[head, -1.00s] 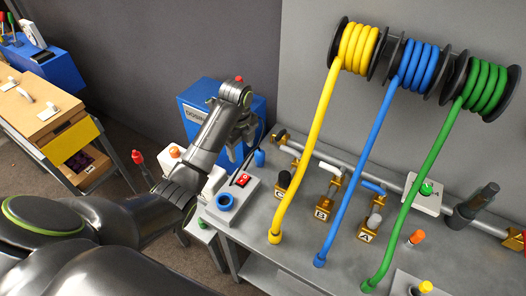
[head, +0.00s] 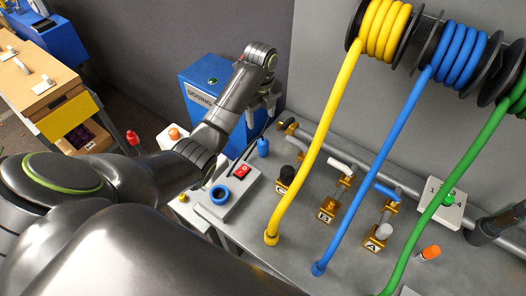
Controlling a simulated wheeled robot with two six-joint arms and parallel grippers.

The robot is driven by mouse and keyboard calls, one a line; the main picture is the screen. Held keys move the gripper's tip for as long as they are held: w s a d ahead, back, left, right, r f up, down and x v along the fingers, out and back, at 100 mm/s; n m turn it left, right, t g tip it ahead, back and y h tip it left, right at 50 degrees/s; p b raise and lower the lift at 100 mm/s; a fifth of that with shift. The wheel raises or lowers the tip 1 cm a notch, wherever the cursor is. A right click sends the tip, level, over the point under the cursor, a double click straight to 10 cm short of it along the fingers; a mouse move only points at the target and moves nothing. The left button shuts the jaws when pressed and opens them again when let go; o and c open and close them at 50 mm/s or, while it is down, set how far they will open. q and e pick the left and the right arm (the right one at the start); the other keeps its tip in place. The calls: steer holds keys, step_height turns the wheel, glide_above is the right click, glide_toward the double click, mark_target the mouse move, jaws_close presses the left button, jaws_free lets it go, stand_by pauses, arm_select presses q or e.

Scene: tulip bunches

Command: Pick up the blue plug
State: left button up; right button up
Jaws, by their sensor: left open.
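The blue plug (head: 263,146) is a small blue piece standing on the grey bench near its back left, behind the grey switch box (head: 238,203). A thin dark cable appears to run up from it. My left gripper (head: 263,110) is open and empty, with its fingers above and behind the plug, apart from it in the picture. A blue ring socket (head: 219,194) and a red switch (head: 242,171) sit on the switch box. My right gripper is out of view.
The blue dosing box (head: 203,100) stands close behind my left wrist. Yellow (head: 315,150), blue (head: 378,165) and green (head: 450,185) hoses hang from reels to the right. Brass valves line a pipe on the bench. A wooden drawer unit (head: 45,95) is at far left.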

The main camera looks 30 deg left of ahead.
arm_select(q)
steer(key=b, duration=0.5)
glide_above(263, 140)
steer(key=f, duration=0.5)
steer(key=shift+s+a+f, duration=0.15)
steer(key=shift+a+f, duration=0.05)
steer(key=shift+f, duration=0.5)
steer(key=shift+f+p, duration=0.4)
steer(key=shift+f, duration=0.7)
steer(key=f+p, duration=0.1)
steer(key=f, duration=0.3)
steer(key=shift+w+d+p, duration=0.15)
steer(key=shift+w+p, duration=0.05)
steer(key=shift+p, duration=0.2)
steer(key=shift+f, duration=0.4)
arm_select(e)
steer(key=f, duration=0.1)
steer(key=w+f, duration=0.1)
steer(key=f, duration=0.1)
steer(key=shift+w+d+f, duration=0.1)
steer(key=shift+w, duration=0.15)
